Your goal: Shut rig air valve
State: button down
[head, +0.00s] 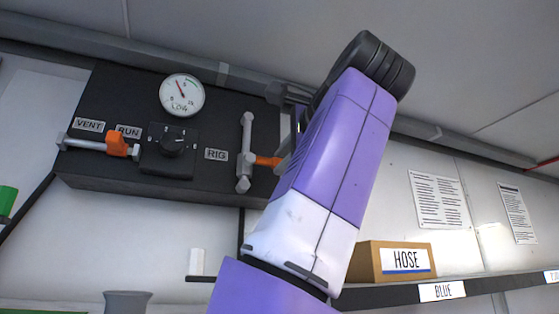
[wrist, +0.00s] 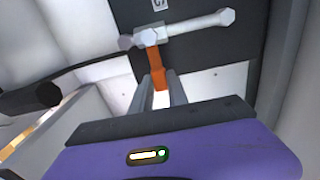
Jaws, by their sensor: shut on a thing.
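The rig air valve is a grey pipe (head: 245,150) with an orange handle (head: 266,160), right of the RIG label (head: 216,155) on the black panel. The handle points right, across the upright pipe. In the wrist view the pipe (wrist: 200,27) runs sideways and the orange handle (wrist: 154,62) points from it toward my gripper (wrist: 160,80). The gripper's two grey fingers are shut on the handle's outer end. In the head view my purple and white arm hides most of the gripper.
The black panel (head: 90,180) also carries a round gauge (head: 181,95), a black knob (head: 172,143) and a second orange-handled valve (head: 118,146) by the VENT and RUN labels. A HOSE box (head: 366,262) sits on a shelf at lower right. A grey duct (head: 150,62) runs above the panel.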

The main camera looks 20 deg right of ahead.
jog(key=shift+d+f, duration=0.1)
jog(key=c, duration=1.3)
grip_release()
jog(key=shift+s, duration=0.1)
jog(key=shift+s+b, duration=1.4)
jog(key=shift+s, duration=2.45)
